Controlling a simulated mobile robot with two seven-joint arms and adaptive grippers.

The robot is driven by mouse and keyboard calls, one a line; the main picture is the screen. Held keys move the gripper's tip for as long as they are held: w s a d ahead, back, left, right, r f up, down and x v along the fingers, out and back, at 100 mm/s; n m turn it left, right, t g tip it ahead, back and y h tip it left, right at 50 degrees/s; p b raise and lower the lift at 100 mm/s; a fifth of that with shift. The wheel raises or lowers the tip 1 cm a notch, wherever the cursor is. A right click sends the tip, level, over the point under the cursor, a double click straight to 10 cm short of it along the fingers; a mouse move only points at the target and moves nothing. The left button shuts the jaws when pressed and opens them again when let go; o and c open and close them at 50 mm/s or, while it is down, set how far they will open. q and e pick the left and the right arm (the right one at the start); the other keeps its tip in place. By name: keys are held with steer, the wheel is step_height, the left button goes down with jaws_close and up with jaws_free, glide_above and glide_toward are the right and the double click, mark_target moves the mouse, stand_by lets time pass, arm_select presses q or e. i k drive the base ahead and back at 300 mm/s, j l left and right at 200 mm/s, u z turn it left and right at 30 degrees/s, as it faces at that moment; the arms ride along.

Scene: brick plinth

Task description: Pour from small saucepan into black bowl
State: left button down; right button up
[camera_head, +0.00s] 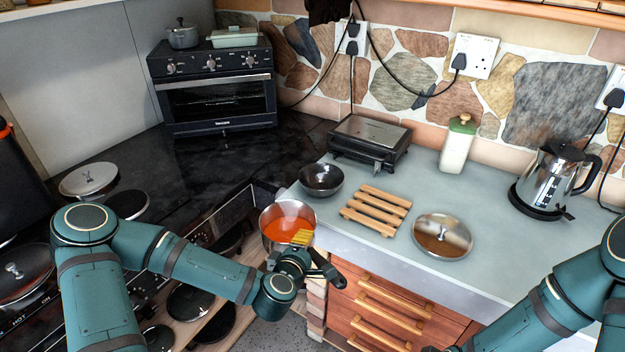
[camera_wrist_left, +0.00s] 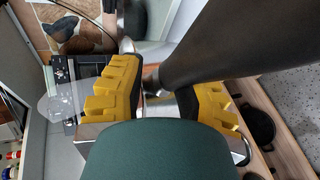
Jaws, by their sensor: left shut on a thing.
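The small saucepan (camera_head: 268,241) is steel and holds an orange-red liquid (camera_head: 283,228). It hangs in the air just off the left front edge of the counter, roughly level. My left gripper (camera_head: 300,240) is shut on its handle, with its yellow fingertips beside the rim. In the left wrist view the yellow fingers (camera_wrist_left: 163,98) stand on both sides of the dark handle (camera_wrist_left: 215,45). The black bowl (camera_head: 321,180) stands upright on the counter's left end, behind and slightly right of the saucepan, apart from it. My right gripper is out of view; only its arm shows at lower right.
A wooden trivet (camera_head: 376,210) and a steel lid (camera_head: 442,236) lie right of the bowl. A grill (camera_head: 369,141) stands behind it. A white bottle (camera_head: 457,145) and a kettle (camera_head: 550,180) stand farther right. The dark hob and worktop (camera_head: 230,165) are at left.

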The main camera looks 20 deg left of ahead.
mark_target(318, 178)
steer(key=j, duration=0.3)
steer(key=i+j, duration=0.15)
steer(key=j, duration=0.15)
steer(key=i+j, duration=0.45)
